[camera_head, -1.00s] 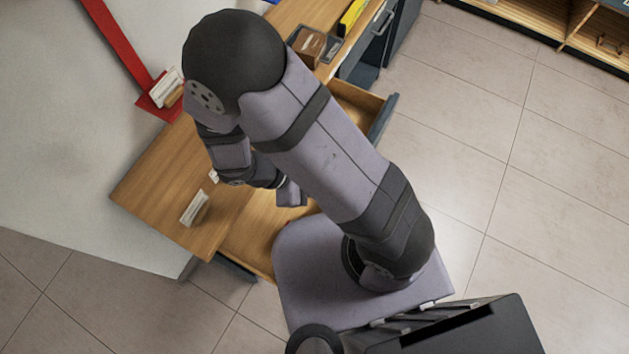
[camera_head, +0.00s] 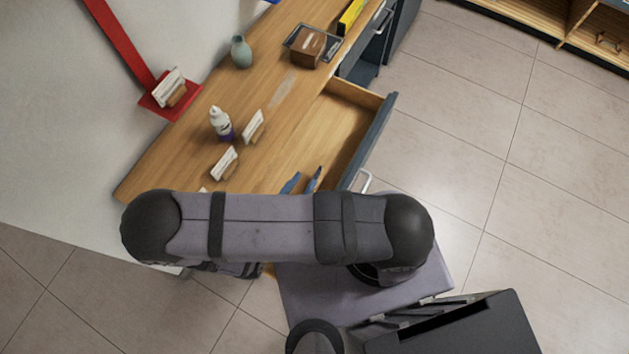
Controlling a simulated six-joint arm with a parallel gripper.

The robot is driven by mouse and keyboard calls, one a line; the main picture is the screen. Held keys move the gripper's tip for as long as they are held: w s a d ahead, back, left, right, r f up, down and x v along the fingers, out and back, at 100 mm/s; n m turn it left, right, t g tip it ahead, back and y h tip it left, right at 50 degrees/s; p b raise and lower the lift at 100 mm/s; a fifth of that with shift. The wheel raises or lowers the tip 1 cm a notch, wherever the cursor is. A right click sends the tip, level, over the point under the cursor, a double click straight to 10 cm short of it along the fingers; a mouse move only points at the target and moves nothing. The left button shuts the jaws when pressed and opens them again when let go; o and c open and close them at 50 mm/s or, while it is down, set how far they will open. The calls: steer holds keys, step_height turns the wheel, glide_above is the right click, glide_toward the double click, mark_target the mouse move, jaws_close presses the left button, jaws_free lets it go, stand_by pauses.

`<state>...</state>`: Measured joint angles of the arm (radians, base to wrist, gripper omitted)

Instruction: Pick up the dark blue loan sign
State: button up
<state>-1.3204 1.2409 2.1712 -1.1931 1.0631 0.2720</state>
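I cannot pick out a dark blue loan sign. Several small signs with pale faces and wooden stands are in view. One sign (camera_head: 253,126) and another sign (camera_head: 225,162) stand on the wooden desk top (camera_head: 160,160). A sliver of one more sign (camera_head: 203,190) shows at the edge of my arm. Another sign (camera_head: 169,88) stands on a red base at the wall side. Their colours and lettering are too small to read. My gripper is hidden beneath my arm, which spans the front of the desk, so its fingers do not show.
A green vase (camera_head: 241,52) and a brown box (camera_head: 308,45) in a dark tray are farther back. The open drawer (camera_head: 340,119) holds two blue slim items (camera_head: 314,180). Floor at right is clear.

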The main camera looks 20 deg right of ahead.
steer(key=shift+f+b, duration=2.4)
steer(key=shift+f, duration=0.7)
steer(key=shift+w+d+f, duration=0.15)
steer(key=shift+d+f, duration=0.1)
steer(key=shift+b+x, duration=0.75)
steer(key=shift+x, duration=1.45)
steer(key=shift+r, duration=0.1)
jaws_close()
